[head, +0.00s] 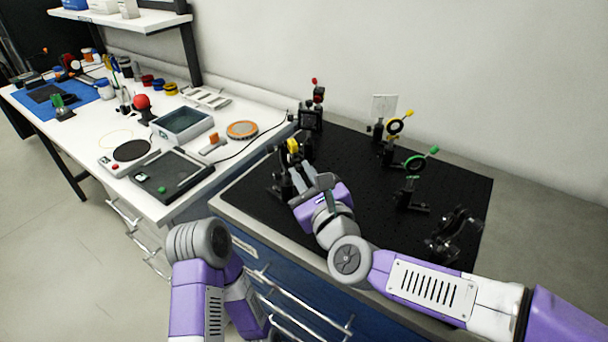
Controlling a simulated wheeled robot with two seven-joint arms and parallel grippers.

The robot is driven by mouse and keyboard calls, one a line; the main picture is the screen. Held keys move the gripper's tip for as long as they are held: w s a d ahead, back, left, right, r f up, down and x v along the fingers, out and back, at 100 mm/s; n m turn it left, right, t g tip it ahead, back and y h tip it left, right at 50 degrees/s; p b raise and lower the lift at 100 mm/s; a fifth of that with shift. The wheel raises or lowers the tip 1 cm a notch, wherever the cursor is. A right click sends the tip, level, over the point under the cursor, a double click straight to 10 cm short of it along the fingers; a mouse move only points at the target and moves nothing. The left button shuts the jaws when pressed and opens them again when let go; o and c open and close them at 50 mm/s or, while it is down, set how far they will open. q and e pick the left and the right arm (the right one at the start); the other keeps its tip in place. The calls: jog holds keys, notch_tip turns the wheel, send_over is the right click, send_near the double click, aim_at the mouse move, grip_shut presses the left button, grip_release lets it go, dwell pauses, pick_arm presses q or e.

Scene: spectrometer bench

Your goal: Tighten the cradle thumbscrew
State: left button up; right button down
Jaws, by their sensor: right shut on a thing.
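My right gripper (288,182) reaches over the left part of the black optical breadboard (350,170). It is shut at a small black mount, the cradle (278,185), near the board's left edge. The thumbscrew is between or behind the fingers, so I cannot make out its shape or how far it is turned. A yellow part (293,147) stands just beyond the fingertips. My left arm shows at the bottom left, but its gripper is not in view.
Black posts (311,118) stand behind the gripper. To the right are a white card (384,105), a yellow ring mount (396,126), a green ring mount (416,162) and a dark mount (452,235). The board's middle is clear. The white bench at left is cluttered.

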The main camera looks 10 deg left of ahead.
dwell(0.3)
jog(key=c, duration=1.1)
grip_release()
jog(key=v, duration=0.7)
jog(key=shift+s+d, duration=0.15)
jog(key=shift+s, duration=0.1)
